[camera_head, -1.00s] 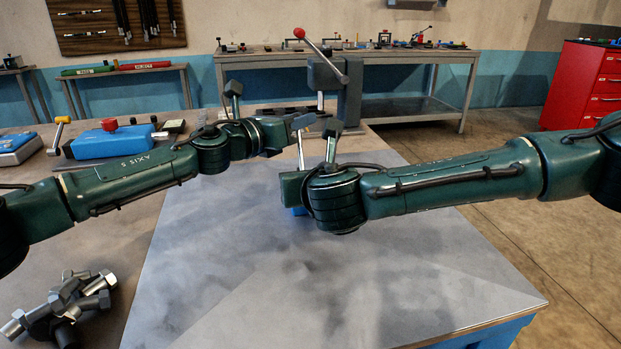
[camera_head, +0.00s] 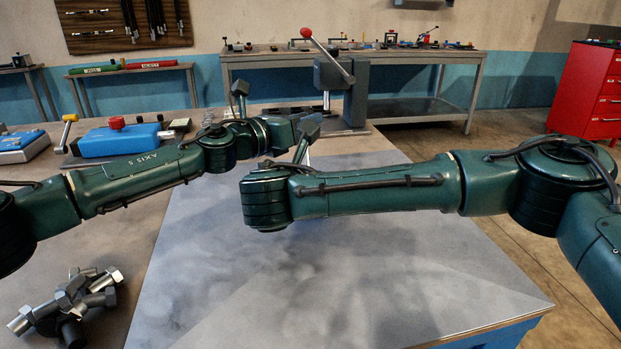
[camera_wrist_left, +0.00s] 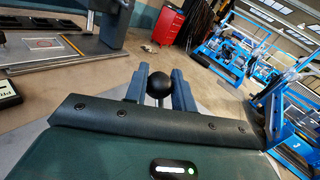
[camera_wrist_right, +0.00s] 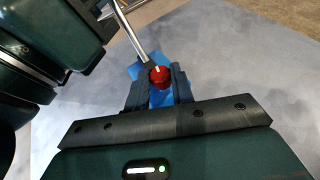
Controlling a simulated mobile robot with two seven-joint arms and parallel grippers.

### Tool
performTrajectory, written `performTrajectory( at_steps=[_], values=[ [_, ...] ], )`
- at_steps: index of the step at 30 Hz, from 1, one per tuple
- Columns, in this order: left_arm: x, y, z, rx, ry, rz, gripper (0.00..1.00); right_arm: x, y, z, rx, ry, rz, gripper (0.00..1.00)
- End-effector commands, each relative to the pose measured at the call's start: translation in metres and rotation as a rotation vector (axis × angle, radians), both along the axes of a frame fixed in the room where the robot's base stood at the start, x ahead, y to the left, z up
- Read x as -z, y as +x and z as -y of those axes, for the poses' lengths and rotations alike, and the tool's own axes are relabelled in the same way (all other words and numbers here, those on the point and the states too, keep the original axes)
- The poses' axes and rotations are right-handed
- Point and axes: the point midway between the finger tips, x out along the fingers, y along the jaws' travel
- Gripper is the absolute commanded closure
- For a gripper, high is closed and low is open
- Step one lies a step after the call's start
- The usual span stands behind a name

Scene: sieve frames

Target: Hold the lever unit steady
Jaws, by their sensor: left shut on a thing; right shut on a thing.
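My left gripper (camera_wrist_left: 159,76) is shut on a black ball knob (camera_wrist_left: 160,86) with a grey shaft below it. In the head view the left hand reaches above the middle of the grey tabletop, its tip partly covered by my right wrist hardware. My right gripper (camera_wrist_right: 157,82) is shut on a red knob (camera_wrist_right: 160,77) above a blue part (camera_wrist_right: 160,97), seemingly of the lever unit. A bright metal rod (camera_wrist_right: 133,32) slants up from beside the red knob. In the head view my right arm hides the unit and the right fingers.
A grey machine with a red-balled lever (camera_head: 340,85) stands at the table's far end. A blue box with a red knob (camera_head: 117,138) and a yellow-ended handle (camera_head: 68,132) lie left. Metal fittings (camera_head: 70,305) sit front left. The front of the tabletop (camera_head: 300,290) is clear.

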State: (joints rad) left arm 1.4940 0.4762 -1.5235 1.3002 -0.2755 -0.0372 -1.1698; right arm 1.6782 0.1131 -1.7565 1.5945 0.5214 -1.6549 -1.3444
Motion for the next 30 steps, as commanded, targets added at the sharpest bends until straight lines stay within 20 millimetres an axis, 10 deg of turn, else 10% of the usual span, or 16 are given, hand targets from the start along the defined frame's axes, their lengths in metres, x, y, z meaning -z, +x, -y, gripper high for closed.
performTrajectory(
  at_steps=[7, 8, 16, 30],
  values=[
    [0.001, 0.000, 0.000, 0.001, 0.001, -0.001, 1.00, -0.001, 0.000, 0.001, 0.001, 0.000, 0.003, 0.99],
    [0.001, 0.000, 0.000, 0.000, 0.001, -0.001, 1.00, -0.001, 0.000, 0.001, 0.001, 0.000, 0.003, 0.76],
    [0.001, 0.000, 0.000, 0.000, 0.001, -0.001, 1.00, -0.001, 0.000, 0.000, 0.000, 0.000, 0.001, 0.54],
    [0.001, 0.000, 0.000, 0.000, 0.001, -0.001, 1.00, -0.012, -0.026, -0.008, -0.006, 0.000, 0.001, 0.54]
  ],
)
